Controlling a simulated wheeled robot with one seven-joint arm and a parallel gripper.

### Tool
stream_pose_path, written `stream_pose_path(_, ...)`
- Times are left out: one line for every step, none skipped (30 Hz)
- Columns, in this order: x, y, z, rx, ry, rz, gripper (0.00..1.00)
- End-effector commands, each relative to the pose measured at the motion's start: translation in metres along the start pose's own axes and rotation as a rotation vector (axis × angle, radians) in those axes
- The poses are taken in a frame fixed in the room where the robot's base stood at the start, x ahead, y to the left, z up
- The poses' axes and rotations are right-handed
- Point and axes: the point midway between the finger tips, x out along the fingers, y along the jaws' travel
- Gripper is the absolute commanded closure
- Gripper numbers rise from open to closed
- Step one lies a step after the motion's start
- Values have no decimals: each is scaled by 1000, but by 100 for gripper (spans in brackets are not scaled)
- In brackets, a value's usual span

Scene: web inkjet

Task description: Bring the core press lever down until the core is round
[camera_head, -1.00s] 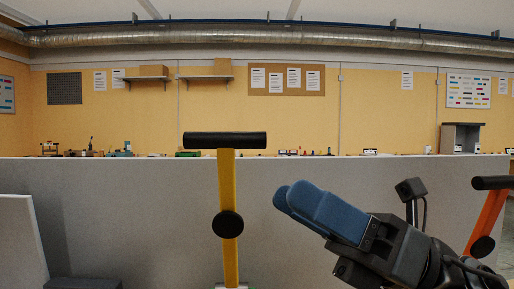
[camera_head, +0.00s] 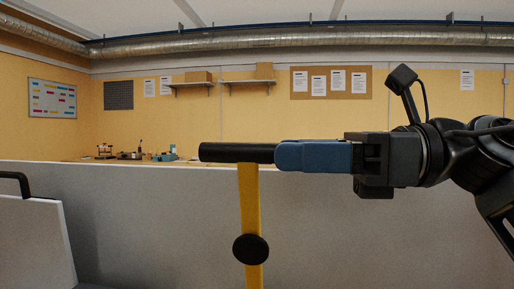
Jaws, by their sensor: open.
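A yellow lever (camera_head: 251,205) with a black crossbar handle (camera_head: 236,153) on top and a round black knob (camera_head: 250,249) on its shaft stands upright at the middle. Its lower end is out of frame. My gripper (camera_head: 285,156) reaches in level from the right, its blue fingers at the right end of the crossbar and covering part of it. The jaws are open. Whether the fingers touch the bar or are only in front of it, I cannot tell. No core shows.
A grey panel (camera_head: 340,225) spans the view behind the lever. A pale board with a black handle (camera_head: 30,240) stands at the lower left. A back bench with small items (camera_head: 130,156) lies beyond the panel.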

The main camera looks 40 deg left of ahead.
Motion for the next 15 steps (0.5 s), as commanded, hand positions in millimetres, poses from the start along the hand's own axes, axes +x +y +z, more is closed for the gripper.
stream_pose_path(10,0,2,0,0,3,50)
stream_pose_path(15,0,2,-1,-1,3,50)
stream_pose_path(21,1,2,-1,-1,3,50)
stream_pose_path(25,1,2,-1,0,3,50)
stream_pose_path(29,1,2,-1,0,2,50)
stream_pose_path(34,0,2,0,-1,2,50)
stream_pose_path(38,0,2,0,-2,2,50)
stream_pose_path(41,0,1,0,-2,1,50)
stream_pose_path(44,0,1,0,-1,1,50)
stream_pose_path(46,0,1,0,-1,1,50)
stream_pose_path(48,0,1,0,-1,1,50)
stream_pose_path(50,0,1,0,-1,0,50)
stream_pose_path(51,0,0,0,-1,0,50)
stream_pose_path(52,0,0,0,-1,0,50)
stream_pose_path(52,0,0,0,-1,0,50)
